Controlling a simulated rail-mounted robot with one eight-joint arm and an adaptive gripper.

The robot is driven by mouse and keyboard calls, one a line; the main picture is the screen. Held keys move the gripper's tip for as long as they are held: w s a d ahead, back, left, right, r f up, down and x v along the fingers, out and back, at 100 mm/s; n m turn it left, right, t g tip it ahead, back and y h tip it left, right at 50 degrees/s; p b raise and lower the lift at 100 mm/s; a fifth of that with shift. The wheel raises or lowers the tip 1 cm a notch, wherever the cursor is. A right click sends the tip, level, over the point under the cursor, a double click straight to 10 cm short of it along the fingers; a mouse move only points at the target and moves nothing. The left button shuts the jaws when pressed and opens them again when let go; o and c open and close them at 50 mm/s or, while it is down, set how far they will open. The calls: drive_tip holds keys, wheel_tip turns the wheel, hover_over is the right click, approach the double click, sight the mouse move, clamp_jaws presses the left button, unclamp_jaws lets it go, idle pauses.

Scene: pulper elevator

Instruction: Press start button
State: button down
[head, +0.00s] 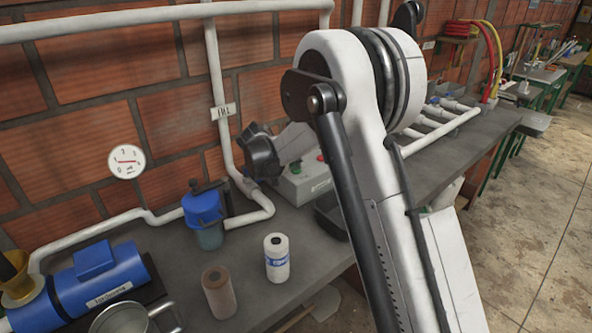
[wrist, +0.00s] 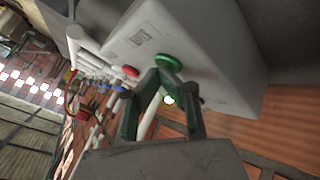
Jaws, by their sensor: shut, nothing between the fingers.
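A light grey control box (head: 312,186) stands on the bench against the brick wall in the head view, partly behind my arm. The box (wrist: 205,45) fills the upper middle of the wrist view. It carries a round green button (wrist: 168,63) and a red button (wrist: 131,71) beside it; the red button also shows in the head view (head: 320,157). My gripper (wrist: 157,76) is shut and empty, its fingertips together right at the green button's edge. Whether they touch it I cannot tell.
White pipes (head: 218,95) run along the wall and down to the bench close to the box. A black tray (head: 330,217) lies in front of the box.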

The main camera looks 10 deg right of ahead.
drive_tip(key=shift+r, duration=0.1)
drive_tip(key=shift+r+p, duration=0.3)
drive_tip(key=shift+r, duration=0.5)
drive_tip(key=shift+r+p, duration=1)
drive_tip(key=shift+r, duration=1.5)
